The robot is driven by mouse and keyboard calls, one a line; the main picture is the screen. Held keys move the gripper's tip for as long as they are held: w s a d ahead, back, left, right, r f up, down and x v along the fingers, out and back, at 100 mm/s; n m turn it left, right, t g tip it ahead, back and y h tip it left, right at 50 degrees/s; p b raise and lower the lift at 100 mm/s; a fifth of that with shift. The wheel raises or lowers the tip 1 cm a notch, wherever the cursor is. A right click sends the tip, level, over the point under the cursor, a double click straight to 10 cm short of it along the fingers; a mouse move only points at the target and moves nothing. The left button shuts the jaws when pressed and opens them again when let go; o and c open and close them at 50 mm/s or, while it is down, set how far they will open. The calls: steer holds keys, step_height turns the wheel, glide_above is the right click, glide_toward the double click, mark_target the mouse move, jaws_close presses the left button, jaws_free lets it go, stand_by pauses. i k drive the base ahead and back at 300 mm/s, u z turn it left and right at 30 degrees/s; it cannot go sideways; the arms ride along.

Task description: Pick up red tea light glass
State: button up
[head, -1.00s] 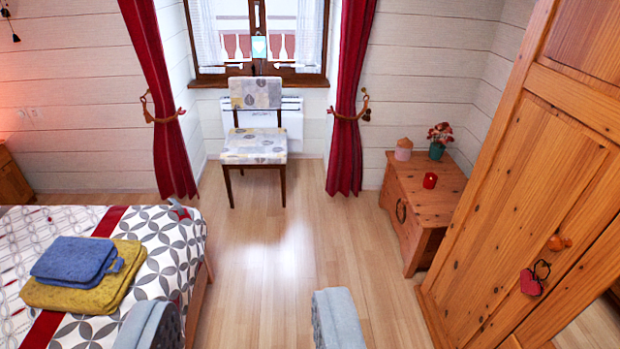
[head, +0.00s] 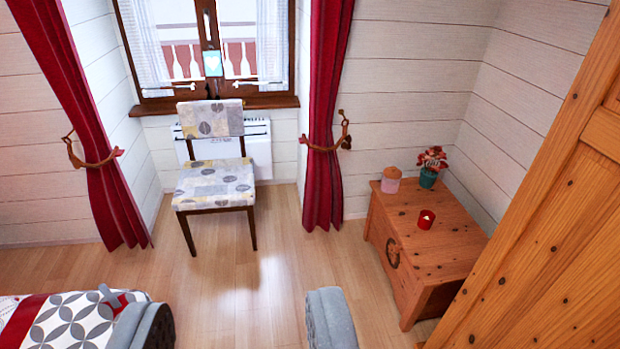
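The red tea light glass (head: 426,219) stands upright on top of the wooden chest (head: 400,225), near its middle. The chest is at the right, against the back wall. My gripper (head: 235,325) shows at the bottom edge, its two grey fingers wide apart with only floor between them. It is open and empty. The glass is well ahead of it and to the right, not touching it.
On the chest, a pink jar (head: 390,180) and a potted red flower (head: 431,166) stand behind the glass. A tall wooden wardrobe (head: 545,240) fills the right side. A chair (head: 214,180) is by the window, and the bed (head: 75,322) at lower left. The floor between is clear.

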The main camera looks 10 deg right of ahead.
mark_target(424, 223)
steer(key=z, duration=0.15)
steer(key=i, duration=1.3)
steer(key=z, duration=0.3)
steer(key=i, duration=1.9)
steer(key=z, duration=0.25)
